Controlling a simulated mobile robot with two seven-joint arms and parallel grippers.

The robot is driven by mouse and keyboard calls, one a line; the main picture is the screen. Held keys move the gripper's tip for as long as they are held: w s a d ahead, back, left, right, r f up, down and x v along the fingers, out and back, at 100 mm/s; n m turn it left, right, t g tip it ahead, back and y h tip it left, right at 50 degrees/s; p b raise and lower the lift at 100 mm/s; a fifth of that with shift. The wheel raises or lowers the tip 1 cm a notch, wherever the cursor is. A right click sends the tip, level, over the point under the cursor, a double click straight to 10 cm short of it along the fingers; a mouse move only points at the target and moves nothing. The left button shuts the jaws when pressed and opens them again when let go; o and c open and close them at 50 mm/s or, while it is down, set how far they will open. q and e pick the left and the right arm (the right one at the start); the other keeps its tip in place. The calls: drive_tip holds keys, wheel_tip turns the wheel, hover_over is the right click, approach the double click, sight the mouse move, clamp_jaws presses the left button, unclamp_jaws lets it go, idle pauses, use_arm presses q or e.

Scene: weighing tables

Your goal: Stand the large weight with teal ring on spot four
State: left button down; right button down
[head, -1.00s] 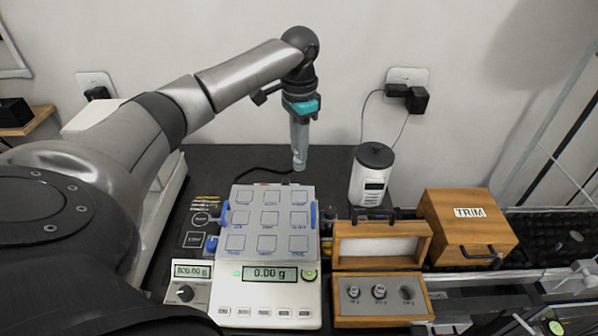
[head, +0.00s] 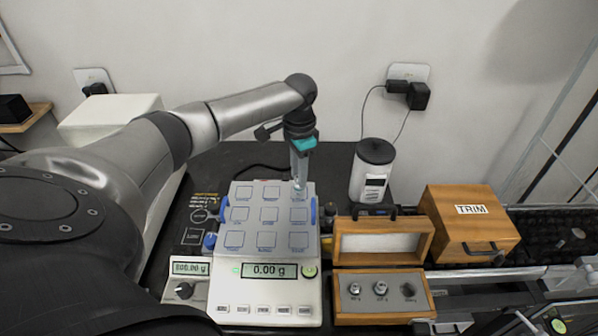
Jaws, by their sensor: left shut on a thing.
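My left gripper (head: 300,180) points down over the back right of the balance pan and is shut on a small grey metal piece (head: 299,191). The piece is mostly hidden by the fingers; I cannot make out a teal ring on it, nor whether it touches the pan. The balance display (head: 271,270) reads 0.00 g. My right gripper is not in view.
An open wooden weight box (head: 380,312) stands right of the balance, with two weights (head: 354,289) (head: 381,288) and one dark, seemingly empty hole. A wooden TRIM box (head: 466,225) and a white canister (head: 367,185) stand behind it. Blue posts flank the pan.

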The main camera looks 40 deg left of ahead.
use_arm(q)
drive_tip(key=shift+f, duration=0.1)
drive_tip(key=c, duration=0.6)
unclamp_jaws()
drive_tip(key=shift+c, duration=0.2)
wheel_tip(320, 180, up, 12)
drive_tip(key=p, duration=0.1)
drive_tip(key=shift+p, duration=0.3)
